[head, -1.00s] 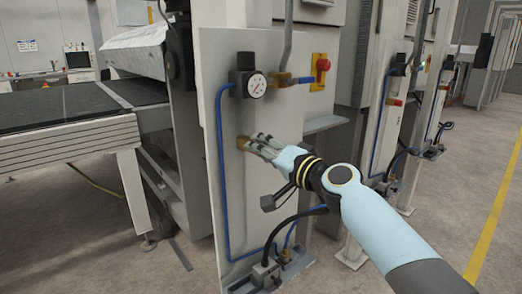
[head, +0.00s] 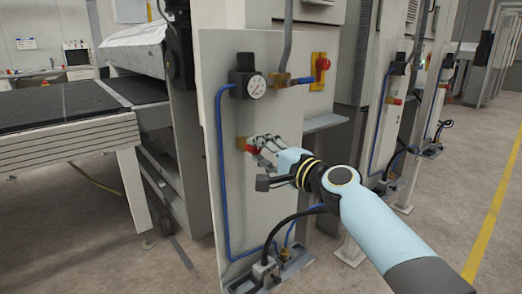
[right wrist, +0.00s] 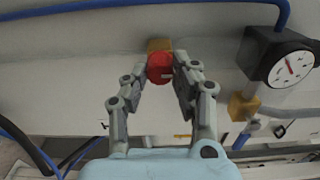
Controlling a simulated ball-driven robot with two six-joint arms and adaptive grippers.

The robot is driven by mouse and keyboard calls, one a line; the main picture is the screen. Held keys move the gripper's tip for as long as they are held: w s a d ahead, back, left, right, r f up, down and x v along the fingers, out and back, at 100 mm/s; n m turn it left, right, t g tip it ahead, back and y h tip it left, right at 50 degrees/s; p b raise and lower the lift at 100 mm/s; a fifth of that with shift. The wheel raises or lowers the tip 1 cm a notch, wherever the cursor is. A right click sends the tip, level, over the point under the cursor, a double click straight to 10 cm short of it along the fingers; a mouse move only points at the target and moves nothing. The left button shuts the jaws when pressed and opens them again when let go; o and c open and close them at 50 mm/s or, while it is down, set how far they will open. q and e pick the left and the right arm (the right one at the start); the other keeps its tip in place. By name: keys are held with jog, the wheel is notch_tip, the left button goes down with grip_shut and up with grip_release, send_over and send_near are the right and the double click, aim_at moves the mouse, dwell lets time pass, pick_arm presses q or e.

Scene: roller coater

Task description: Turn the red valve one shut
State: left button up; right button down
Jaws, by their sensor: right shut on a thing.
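The red valve (head: 252,149) sits on a brass fitting (head: 241,143) on the pale panel, below and left of the gauge's right side. In the right wrist view the red valve (right wrist: 160,68) lies between the two fingertips, with its brass fitting (right wrist: 159,45) behind it. My right gripper (head: 262,146) is shut on the red valve, and its fingers partly cover the handle in the head view. The right gripper (right wrist: 162,72) also shows in the right wrist view, one finger on each side of the handle. My left gripper is not in view.
A pressure gauge (head: 256,86) with a blue hose (head: 221,170) stands above the valve. A blue handle (head: 302,80) and a red emergency button (head: 323,64) are to its right. Black cables (head: 290,220) run below. A conveyor (head: 70,110) stands left; the right floor is clear.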

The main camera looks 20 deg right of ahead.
jog(key=shift+f, duration=0.1)
dwell(0.3)
jog(key=c, duration=1.1)
grip_release()
jog(key=shift+o, duration=0.2)
jog(key=v, duration=1.2)
